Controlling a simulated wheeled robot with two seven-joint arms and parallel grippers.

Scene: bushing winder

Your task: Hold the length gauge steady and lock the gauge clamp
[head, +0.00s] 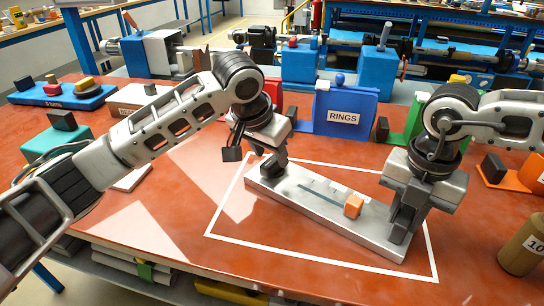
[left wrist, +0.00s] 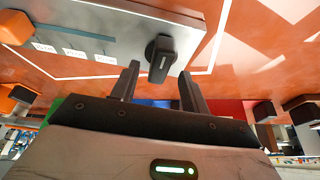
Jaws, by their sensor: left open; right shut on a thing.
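The length gauge (head: 320,207) is a long grey bar with a slot, lying inside a white outline on the table. An orange block (head: 353,205) sits on it toward its right end. The gauge clamp, a black knob (head: 273,166), stands at its far left end; in the left wrist view the clamp (left wrist: 161,58) shows ahead, between the fingertips in the picture. My left gripper (head: 254,147) is open and empty beside the knob; whether it touches is unclear. My right gripper (head: 402,228) points down and is shut on the gauge's right end, hiding the grip itself.
A blue RINGS bin (head: 345,110) stands behind the gauge. A teal block (head: 60,140) is at the left, and a brown cylinder (head: 522,246) and an orange holder (head: 528,174) are at the right. The table front of the outline is clear.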

